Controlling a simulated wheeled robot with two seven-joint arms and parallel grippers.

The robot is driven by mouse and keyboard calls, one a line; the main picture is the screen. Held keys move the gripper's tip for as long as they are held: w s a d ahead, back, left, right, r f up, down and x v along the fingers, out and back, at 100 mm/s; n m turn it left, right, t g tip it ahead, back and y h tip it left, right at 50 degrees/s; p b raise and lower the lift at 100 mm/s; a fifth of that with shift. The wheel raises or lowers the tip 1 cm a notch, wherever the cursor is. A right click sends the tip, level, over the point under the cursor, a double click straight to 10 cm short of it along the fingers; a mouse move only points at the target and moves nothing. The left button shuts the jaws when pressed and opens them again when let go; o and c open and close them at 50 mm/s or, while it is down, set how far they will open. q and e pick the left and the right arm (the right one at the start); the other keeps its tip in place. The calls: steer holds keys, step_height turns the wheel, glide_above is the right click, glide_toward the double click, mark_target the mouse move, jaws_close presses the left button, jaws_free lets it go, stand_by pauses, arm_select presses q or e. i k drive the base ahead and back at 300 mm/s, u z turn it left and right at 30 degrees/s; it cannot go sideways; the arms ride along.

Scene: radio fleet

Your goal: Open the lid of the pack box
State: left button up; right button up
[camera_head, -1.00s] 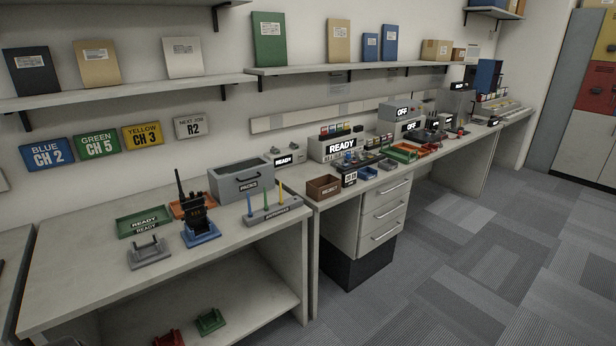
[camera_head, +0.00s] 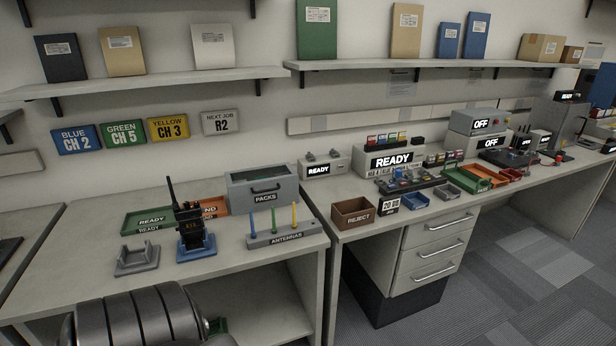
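The pack box (camera_head: 262,200) is a grey box labelled PACKS at the back right of the left bench. A dark handle is on its front upper part, and its top looks like a dark grey panel inside a lighter rim. I cannot tell for sure whether the lid is shut. Neither gripper is in view. A grey and black rounded link of my arm shows at the bottom left, in front of the bench, well apart from the box.
A black radio (camera_head: 192,232) stands on a blue base left of the box. A green READY tray (camera_head: 150,220) and a grey cradle (camera_head: 137,258) are further left. The antenna holder (camera_head: 287,236) stands close in front of the box. A brown reject bin (camera_head: 352,213) is to the right.

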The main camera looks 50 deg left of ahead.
mark_target(252, 194)
steer(key=i, duration=3.5)
steer(key=u, duration=2.9)
